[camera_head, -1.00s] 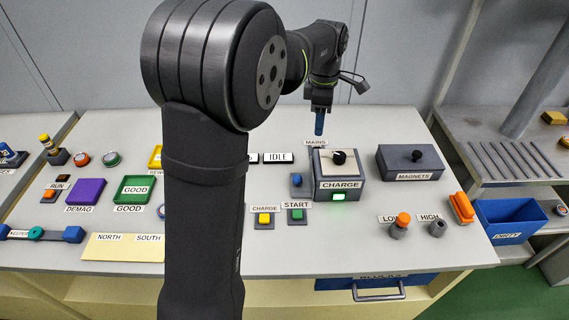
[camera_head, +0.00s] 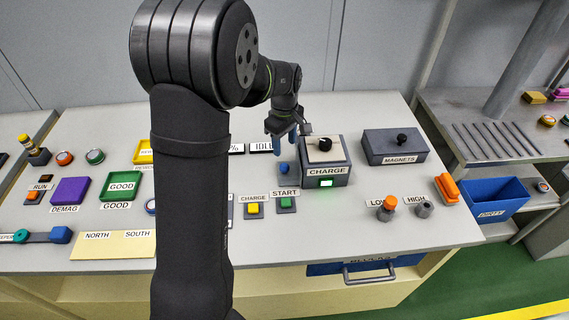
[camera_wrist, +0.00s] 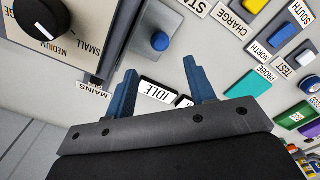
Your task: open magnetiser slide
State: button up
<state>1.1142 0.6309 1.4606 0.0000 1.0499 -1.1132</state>
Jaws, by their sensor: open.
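The grey box labelled CHARGE (camera_head: 338,179) stands at the back centre of the bench, with a pale top, a black knob (camera_head: 325,144) and a lit green light. In the wrist view its black knob (camera_wrist: 42,17) is at the upper left, on a face reading MEDIUM and SMALL. I cannot tell which part is the slide. My gripper (camera_head: 281,146) is open and empty, just left of this box, pointing down. In the wrist view its blue fingers (camera_wrist: 160,78) are apart, with the IDLE sign (camera_wrist: 158,92) showing between them.
A blue button (camera_head: 289,169) stands close to the box's left side. Yellow CHARGE (camera_head: 253,208) and green START (camera_head: 287,202) buttons lie in front. The grey MAGNETS box (camera_head: 385,154) is to the right. The bench between START and the LOW knob (camera_head: 386,205) is clear.

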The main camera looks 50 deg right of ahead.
aim_at(285, 165)
notch_tip(285, 165, down, 10)
jog(key=shift+r, duration=0.25)
